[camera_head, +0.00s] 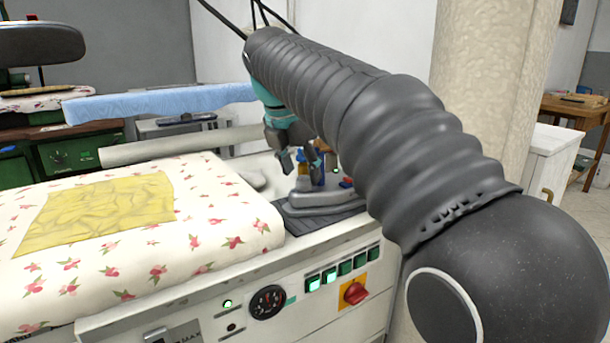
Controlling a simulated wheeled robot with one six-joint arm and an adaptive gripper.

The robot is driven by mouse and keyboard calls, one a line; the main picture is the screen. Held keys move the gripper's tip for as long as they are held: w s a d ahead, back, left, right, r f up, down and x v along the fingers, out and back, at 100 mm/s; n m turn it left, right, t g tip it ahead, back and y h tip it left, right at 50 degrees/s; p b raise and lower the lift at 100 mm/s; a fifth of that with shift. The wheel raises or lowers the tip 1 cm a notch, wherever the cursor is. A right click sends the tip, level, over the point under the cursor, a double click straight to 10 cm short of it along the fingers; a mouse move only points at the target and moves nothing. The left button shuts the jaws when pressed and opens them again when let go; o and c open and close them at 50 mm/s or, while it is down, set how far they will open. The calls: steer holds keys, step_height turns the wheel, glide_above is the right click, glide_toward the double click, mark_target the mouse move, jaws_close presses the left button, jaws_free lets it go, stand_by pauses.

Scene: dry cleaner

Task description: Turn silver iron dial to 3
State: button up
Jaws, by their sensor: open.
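The silver iron (318,197) rests on a dark ribbed mat (299,222) at the right end of the ironing table. Small blue and yellow parts show on its top, and small red and blue parts show near its right side. My gripper (298,166) is open and points down over the iron's upper part, with its fingers close to the blue and yellow parts. I cannot tell whether they touch. The dial and its setting cannot be made out; my arm and gripper hide part of the iron.
A floral padded board (208,212) with a yellow cloth (103,210) fills the left. A pale column (490,80) stands at right. A blue padded board (160,101) lies behind.

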steer(key=shift+x, duration=1)
